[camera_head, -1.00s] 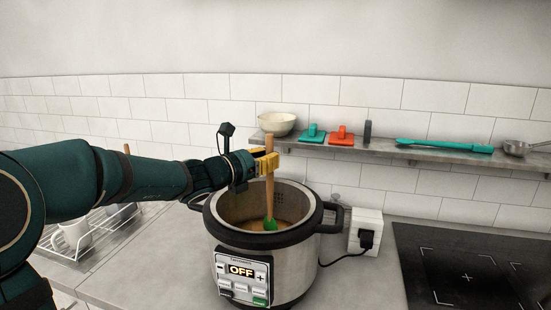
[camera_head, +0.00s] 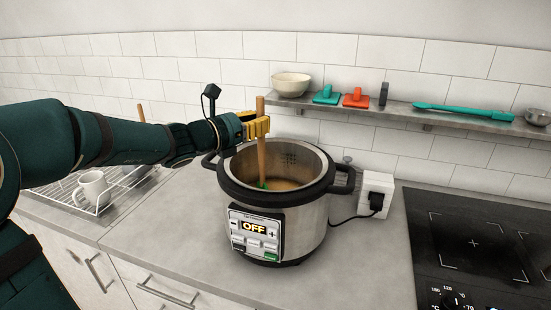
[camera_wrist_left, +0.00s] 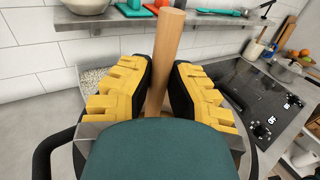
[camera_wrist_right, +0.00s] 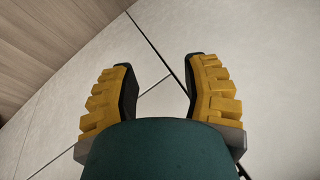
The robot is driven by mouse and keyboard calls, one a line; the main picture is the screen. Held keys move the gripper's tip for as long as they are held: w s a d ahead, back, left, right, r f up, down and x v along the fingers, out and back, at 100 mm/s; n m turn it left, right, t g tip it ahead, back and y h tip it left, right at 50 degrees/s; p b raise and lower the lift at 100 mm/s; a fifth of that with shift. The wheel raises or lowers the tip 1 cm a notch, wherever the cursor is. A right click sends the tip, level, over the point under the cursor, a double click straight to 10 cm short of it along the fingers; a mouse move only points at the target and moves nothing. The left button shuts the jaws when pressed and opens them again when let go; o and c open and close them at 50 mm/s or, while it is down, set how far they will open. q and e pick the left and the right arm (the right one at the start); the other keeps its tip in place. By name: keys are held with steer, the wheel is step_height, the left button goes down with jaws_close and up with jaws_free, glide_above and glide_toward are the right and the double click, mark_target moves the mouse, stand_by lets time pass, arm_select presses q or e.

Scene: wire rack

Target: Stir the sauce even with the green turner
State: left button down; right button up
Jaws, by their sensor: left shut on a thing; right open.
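The pot (camera_head: 310,213) is a steel electric cooker with a black rim, standing on the counter; its display reads OFF. Brown sauce (camera_head: 287,184) lies in its bottom. The green turner has a wooden handle (camera_head: 262,157) and a green head (camera_head: 263,185), which is down in the pot at the sauce, partly hidden. My left gripper (camera_head: 257,127) is shut on the upper handle above the pot's back left rim. In the left wrist view the handle (camera_wrist_left: 164,65) stands between the yellow fingers. My right gripper (camera_wrist_right: 160,85) is open and empty, away from the pot.
A wall shelf (camera_head: 400,107) behind the pot holds a bowl (camera_head: 291,85), a teal utensil (camera_head: 462,112) and other items. A wire rack (camera_head: 120,190) with a white mug (camera_head: 92,189) is at left. A socket box (camera_head: 376,196) and cooktop (camera_head: 480,250) are at right.

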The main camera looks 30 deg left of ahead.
arm_select(q)
steer(key=shift+w+d+r+b, duration=0.1)
steer(key=shift+d+r+b, duration=0.1)
steer(key=shift+d, duration=0.45)
steer(key=shift+d+r+b, duration=0.15)
steer(key=shift+d, duration=0.5)
steer(key=shift+w+d+r+b, duration=0.1)
steer(key=shift+d+r+b, duration=0.1)
steer(key=shift+d, duration=0.45)
step_height(320, 180, up, 16)
steer(key=p, duration=1.3)
steer(key=shift+f, duration=0.15)
stand_by(0.5)
step_height(320, 180, up, 4)
steer(key=p, duration=0.3)
steer(key=shift+s, duration=0.1)
stand_by(0.5)
